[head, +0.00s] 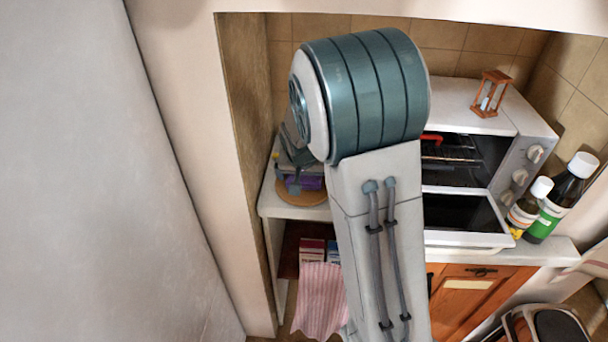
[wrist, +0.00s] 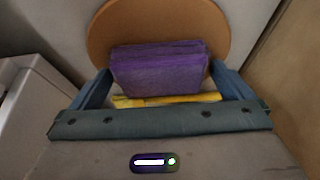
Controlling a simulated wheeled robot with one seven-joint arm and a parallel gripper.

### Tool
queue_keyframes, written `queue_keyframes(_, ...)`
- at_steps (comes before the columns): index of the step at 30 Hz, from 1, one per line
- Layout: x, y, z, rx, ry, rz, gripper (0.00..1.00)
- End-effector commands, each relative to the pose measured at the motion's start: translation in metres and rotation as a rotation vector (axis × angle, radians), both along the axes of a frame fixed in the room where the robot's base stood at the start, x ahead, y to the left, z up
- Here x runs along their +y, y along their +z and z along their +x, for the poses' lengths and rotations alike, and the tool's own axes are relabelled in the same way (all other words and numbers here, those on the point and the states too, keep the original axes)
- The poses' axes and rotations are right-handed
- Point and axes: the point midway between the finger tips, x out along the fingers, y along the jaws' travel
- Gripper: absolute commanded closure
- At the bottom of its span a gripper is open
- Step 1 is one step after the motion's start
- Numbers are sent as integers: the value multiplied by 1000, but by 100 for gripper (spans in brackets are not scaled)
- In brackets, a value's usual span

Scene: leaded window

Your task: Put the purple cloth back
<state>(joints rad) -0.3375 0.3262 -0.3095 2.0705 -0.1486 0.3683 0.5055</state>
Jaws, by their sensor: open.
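The purple cloth (wrist: 160,72) is a folded, flat-edged bundle in the wrist view, lying on a round wooden board (wrist: 110,25). My gripper (wrist: 161,82) is open, with one finger at each side of the cloth. Small gaps seem to show, and I cannot tell whether either finger touches it. In the head view the cloth (head: 312,183) is a small purple patch on the board (head: 290,196), partly hidden by my gripper and arm. A yellow strip (wrist: 165,99) lies between the cloth and my gripper's palm; what it is is unclear.
The board is on a white counter (head: 275,208) in a tiled alcove. To the right stand a white oven (head: 465,105) with its door (head: 460,215) down, an hourglass (head: 490,93) on top, and bottles (head: 560,200). A striped pink cloth (head: 320,300) hangs below.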

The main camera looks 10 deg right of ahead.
Motion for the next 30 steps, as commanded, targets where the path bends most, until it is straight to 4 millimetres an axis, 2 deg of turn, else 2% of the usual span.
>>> queue_keyframes(5,4,19,-6,-4,3,1,0)
queue_keyframes(18,13,92,-38,-3,2,2,0)
queue_keyframes(26,14,111,-50,2,3,3,0)
queue_keyframes(29,8,115,-69,20,21,14,0)
queue_keyframes(30,5,117,-81,30,33,20,0)
